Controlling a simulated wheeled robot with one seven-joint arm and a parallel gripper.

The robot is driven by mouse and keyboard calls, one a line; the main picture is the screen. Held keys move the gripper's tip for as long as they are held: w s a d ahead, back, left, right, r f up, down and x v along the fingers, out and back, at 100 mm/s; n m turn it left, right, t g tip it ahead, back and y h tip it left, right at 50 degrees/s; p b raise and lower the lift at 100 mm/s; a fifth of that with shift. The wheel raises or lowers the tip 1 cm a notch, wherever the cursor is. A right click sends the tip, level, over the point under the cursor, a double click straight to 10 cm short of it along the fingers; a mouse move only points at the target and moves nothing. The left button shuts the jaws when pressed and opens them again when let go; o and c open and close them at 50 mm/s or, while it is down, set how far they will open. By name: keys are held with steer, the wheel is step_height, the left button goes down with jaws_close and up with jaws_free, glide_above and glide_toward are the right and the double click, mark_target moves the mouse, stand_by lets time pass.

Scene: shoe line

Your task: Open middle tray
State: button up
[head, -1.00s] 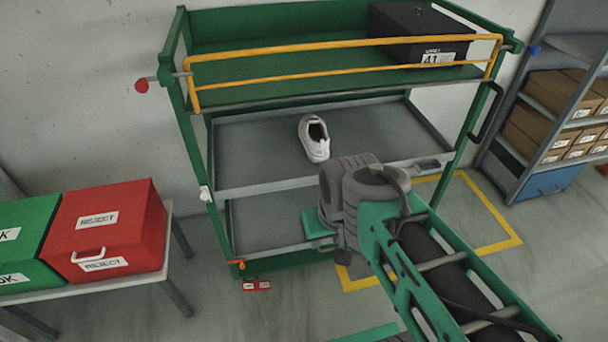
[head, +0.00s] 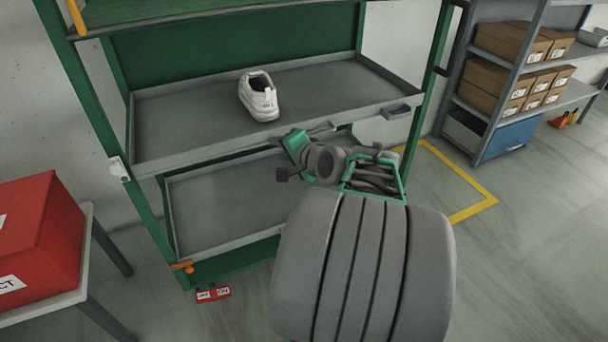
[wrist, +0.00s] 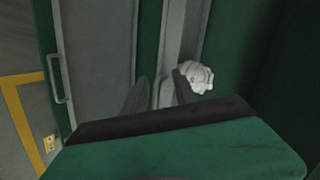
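The middle tray (head: 200,147) is a grey shelf-like tray in a green rack, with a white shoe (head: 259,96) on it. A dark grip-like piece (head: 397,112) sits on its front rim, toward the right. My gripper (head: 300,143) is at the front rim, right of the shoe, partly hidden by my wrist. In the wrist view, its two dark fingers (wrist: 161,95) stand apart with a grey edge between them. I cannot tell whether they touch it. A white object, seemingly the shoe (wrist: 197,76), shows beside the right finger.
A lower grey tray (head: 215,215) sits below. A red box (head: 40,235) stands on a table at the left. A grey shelf with cardboard boxes (head: 500,90) stands at the right. Yellow floor tape (head: 470,175) and open floor lie between rack and shelf.

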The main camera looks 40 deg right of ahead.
steer(key=s+d+f+m+t+h+b, duration=0.25)
steer(key=d+m, duration=0.25)
steer(key=d, duration=0.4)
steer(key=shift+g, duration=0.25)
steer(key=b+x, duration=0.2)
steer(key=x, duration=0.5)
steer(key=shift+r, duration=0.2)
steer(key=shift+s, duration=0.1)
jaws_close()
